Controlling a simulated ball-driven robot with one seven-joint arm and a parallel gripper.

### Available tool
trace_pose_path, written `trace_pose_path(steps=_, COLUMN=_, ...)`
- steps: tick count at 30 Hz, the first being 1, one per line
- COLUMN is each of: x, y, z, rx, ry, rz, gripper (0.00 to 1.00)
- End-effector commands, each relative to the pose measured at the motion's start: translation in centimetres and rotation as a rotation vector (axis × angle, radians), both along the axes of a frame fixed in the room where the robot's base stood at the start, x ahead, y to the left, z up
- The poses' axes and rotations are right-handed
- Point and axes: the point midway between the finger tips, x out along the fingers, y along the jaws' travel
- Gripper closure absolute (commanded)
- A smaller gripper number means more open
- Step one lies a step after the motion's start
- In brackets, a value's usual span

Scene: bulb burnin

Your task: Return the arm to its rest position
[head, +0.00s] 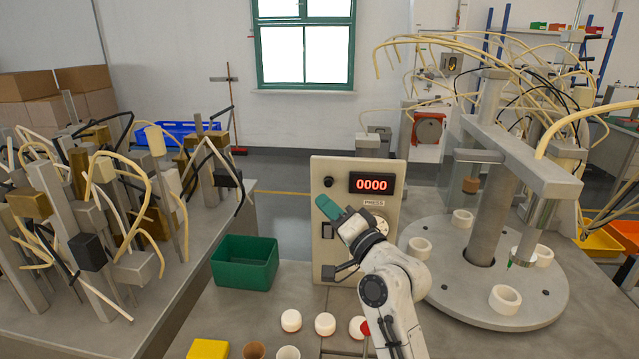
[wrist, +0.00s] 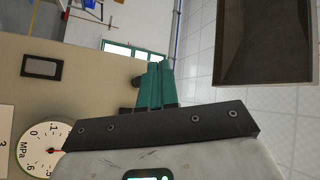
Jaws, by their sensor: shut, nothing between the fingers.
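My gripper (head: 328,207) is raised in front of the control panel (head: 330,180), with its teal fingers shut and nothing between them. My white arm (head: 395,285) comes up from the lower right of the middle in the head view. In the wrist view the two teal fingers (wrist: 157,85) lie side by side, pressed together. The panel's display (head: 371,184) reads 0000 in red. The panel's pressure gauge (wrist: 48,150) shows at the lower left of the wrist view and is partly hidden by my arm in the head view.
A green bin (head: 245,262) stands left of the panel. White round pieces (head: 325,323), a yellow block (head: 208,349) and small cups lie at the front. A round turntable (head: 450,300) with white rings and a post is at the right. Cluttered metal posts with tubes (head: 90,220) fill the left bench.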

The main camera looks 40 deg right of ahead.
Motion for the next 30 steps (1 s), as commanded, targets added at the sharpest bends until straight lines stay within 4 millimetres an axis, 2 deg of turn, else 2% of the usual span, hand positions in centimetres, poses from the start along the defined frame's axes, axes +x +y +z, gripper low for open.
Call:
trace_pose_path(steps=9, x=0.0, y=0.0, z=0.0, rx=-0.001, ry=0.002, rz=0.0, gripper=1.0)
trace_pose_path(steps=11, x=0.0, y=0.6, z=-1.0, rx=-0.014, ry=0.033, rz=0.008, gripper=1.0)
trace_pose_path(steps=14, x=-0.4, y=2.6, z=-4.3, rx=-0.065, ry=0.148, rz=0.039, gripper=1.0)
trace_pose_path(steps=17, x=-1.6, y=5.6, z=-9.5, rx=-0.151, ry=0.334, rz=0.096, gripper=1.0)
trace_pose_path(steps=18, x=-2.5, y=6.8, z=-11.8, rx=-0.193, ry=0.42, rz=0.125, gripper=1.0)
trace_pose_path(steps=20, x=-4.1, y=8.7, z=-15.2, rx=-0.256, ry=0.548, rz=0.171, gripper=1.0)
trace_pose_path(steps=24, x=-9.5, y=12.2, z=-22.5, rx=-0.405, ry=0.841, rz=0.29, gripper=1.0)
trace_pose_path(steps=26, x=-12.4, y=13.5, z=-25.1, rx=-0.468, ry=0.964, rz=0.346, gripper=1.0)
trace_pose_path(steps=27, x=-14.6, y=14.2, z=-26.8, rx=-0.509, ry=1.047, rz=0.386, gripper=1.0)
trace_pose_path(steps=30, x=-20.2, y=15.4, z=-30.0, rx=-0.606, ry=1.245, rz=0.486, gripper=1.0)
